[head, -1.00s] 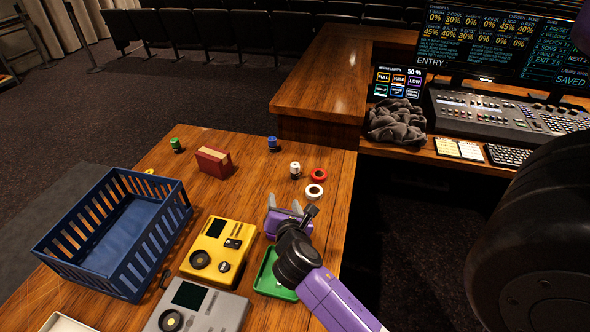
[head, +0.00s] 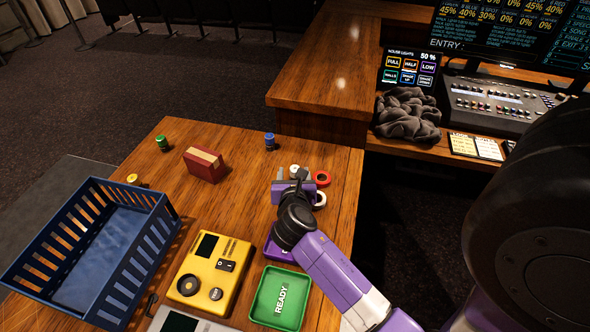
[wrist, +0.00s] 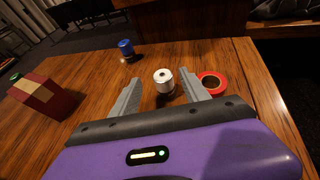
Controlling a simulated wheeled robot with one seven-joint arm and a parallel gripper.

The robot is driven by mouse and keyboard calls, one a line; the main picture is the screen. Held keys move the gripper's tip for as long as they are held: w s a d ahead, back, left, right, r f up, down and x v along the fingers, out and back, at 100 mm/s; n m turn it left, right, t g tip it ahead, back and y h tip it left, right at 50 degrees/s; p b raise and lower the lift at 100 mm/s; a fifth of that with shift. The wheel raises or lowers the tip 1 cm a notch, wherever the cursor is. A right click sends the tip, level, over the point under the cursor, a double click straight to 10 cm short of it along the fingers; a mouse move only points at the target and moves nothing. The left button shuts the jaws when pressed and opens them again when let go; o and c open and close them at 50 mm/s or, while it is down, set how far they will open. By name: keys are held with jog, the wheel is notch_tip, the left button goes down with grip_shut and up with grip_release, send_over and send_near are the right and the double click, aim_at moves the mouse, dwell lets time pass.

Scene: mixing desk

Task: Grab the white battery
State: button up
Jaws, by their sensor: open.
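The white battery (wrist: 164,78) stands upright on the wooden desk, its white top and dark lower part showing in the wrist view. In the head view only its white top (head: 294,169) shows above my gripper. My gripper (wrist: 160,90) is open, with one grey finger to each side of the battery in the wrist view. The fingers do not appear to touch it. In the head view my gripper (head: 293,178) is low over the desk, at the near side of the battery.
A red tape roll (head: 322,178) and a white roll (head: 320,199) lie close to the right. A blue battery (head: 269,141), green battery (head: 161,142) and red box (head: 204,164) stand farther off. A blue basket (head: 159,215), yellow device (head: 209,274) and green READY tray (head: 280,297) occupy the near side.

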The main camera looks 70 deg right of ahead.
aim_at(295, 168)
jog(key=x, duration=0.7)
jog(key=shift+s+r+p, duration=0.1)
jog(key=shift+s+p, duration=0.05)
jog(key=shift+p, duration=0.15)
grip_shut()
